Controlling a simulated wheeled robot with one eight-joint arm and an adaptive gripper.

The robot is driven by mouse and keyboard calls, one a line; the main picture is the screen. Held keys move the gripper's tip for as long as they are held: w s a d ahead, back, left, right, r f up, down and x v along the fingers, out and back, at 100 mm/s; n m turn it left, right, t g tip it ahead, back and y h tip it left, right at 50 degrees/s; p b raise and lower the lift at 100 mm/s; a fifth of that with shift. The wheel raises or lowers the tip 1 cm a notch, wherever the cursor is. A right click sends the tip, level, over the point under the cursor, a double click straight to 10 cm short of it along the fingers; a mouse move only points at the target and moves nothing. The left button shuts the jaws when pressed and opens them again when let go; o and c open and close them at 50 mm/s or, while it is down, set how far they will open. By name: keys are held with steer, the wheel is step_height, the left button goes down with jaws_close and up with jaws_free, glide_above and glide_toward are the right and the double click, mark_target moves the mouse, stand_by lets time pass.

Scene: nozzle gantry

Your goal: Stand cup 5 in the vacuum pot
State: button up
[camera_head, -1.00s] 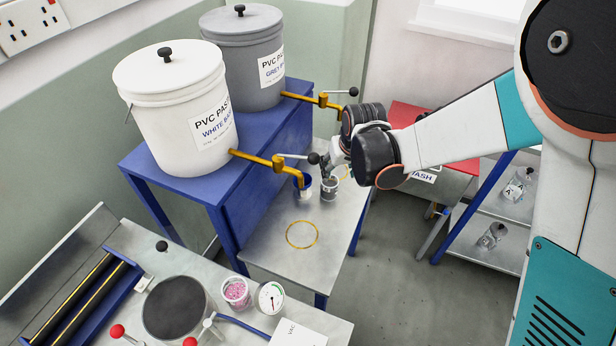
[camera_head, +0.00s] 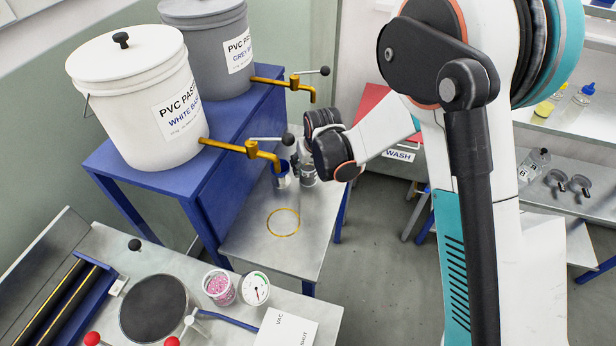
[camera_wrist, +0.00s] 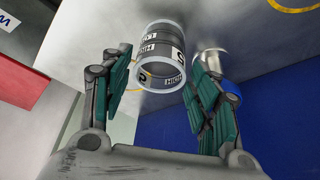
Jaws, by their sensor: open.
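Cup 5 is a clear-rimmed cup with dark grey contents and a white 5 label; it stands beside a blue cup (camera_head: 281,176) on the metal shelf under the taps. Cup 5 also shows in the head view (camera_head: 308,176), partly hidden by my wrist. The vacuum pot appears to be the round, dark-topped vessel (camera_head: 154,308) on the front-left bench.
Yellow taps (camera_head: 245,150) with levers reach out from the white pail (camera_head: 135,105) and grey pail (camera_head: 210,60), close to my wrist. A pink-filled cup (camera_head: 219,288), gauge (camera_head: 256,289) and VAC box (camera_head: 287,328) crowd the bench beside the pot. A yellow ring (camera_head: 283,222) marks the clear shelf.

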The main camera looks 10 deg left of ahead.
steer(key=x, duration=0.3)
steer(key=shift+b, duration=0.35)
steer(key=shift+r, duration=0.1)
steer(key=shift+d, duration=0.1)
steer(key=c, duration=1)
steer(key=shift+r, duration=0.1)
